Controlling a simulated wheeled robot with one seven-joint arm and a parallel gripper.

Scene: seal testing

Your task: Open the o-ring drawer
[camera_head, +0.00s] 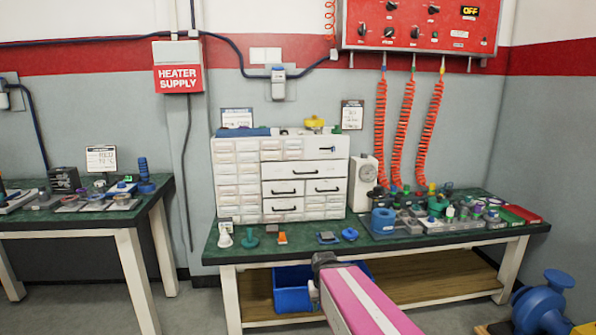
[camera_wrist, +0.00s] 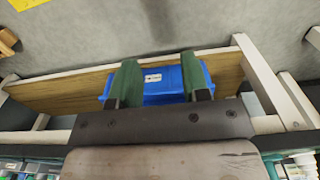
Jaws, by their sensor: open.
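A white drawer cabinet (camera_head: 238,178) stands at the back left of the green-topped bench in the head view. It has many small drawers and a few wider ones with black handles, including a wide drawer (camera_head: 304,171), a left middle drawer (camera_head: 283,188) and a right middle drawer (camera_head: 325,187). All drawers look shut. The labels are too small to read, so I cannot tell which is the o-ring drawer. My gripper (camera_wrist: 158,64) is open and empty, its two green fingers apart. It is low in front of the bench edge, below and apart from the cabinet.
The bench top (camera_head: 300,243) holds small parts along its front, a white gauge (camera_head: 363,184) and a crowded grey tray (camera_head: 405,231) at right. A blue bin (camera_head: 291,290) sits on the lower shelf; it also shows beyond my fingers in the wrist view (camera_wrist: 163,84).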

